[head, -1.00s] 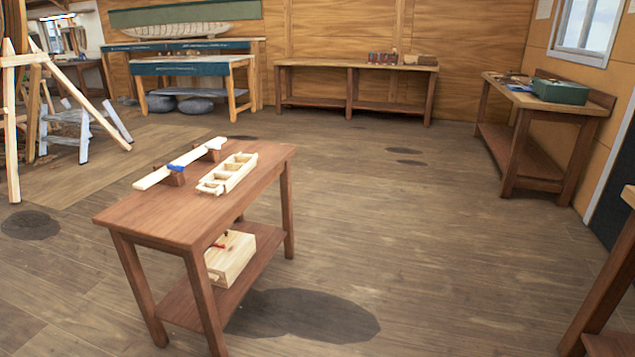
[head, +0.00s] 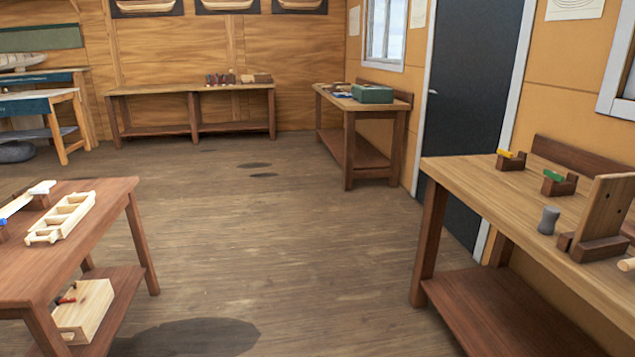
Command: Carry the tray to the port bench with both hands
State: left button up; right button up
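A pale wooden tray (head: 63,217) with several compartments lies on the top of a reddish-brown table (head: 95,240) at the left of the head view. It looks empty, though its inside is small to see. Neither of my grippers shows in the head view. No label tells which bench is the port bench.
A bench (head: 460,170) with small blocks and a grey tool stands at the right. Another bench (head: 340,100) bears a green box (head: 372,94). A long bench (head: 150,90) lines the back wall. Open floor (head: 290,240) lies between.

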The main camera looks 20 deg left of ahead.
aim_at(490, 185)
jog(key=u, duration=0.2)
jog(key=i, duration=2.4)
jog(key=u, duration=0.85)
jog(key=i, duration=1.85)
jog(key=u, duration=1.2)
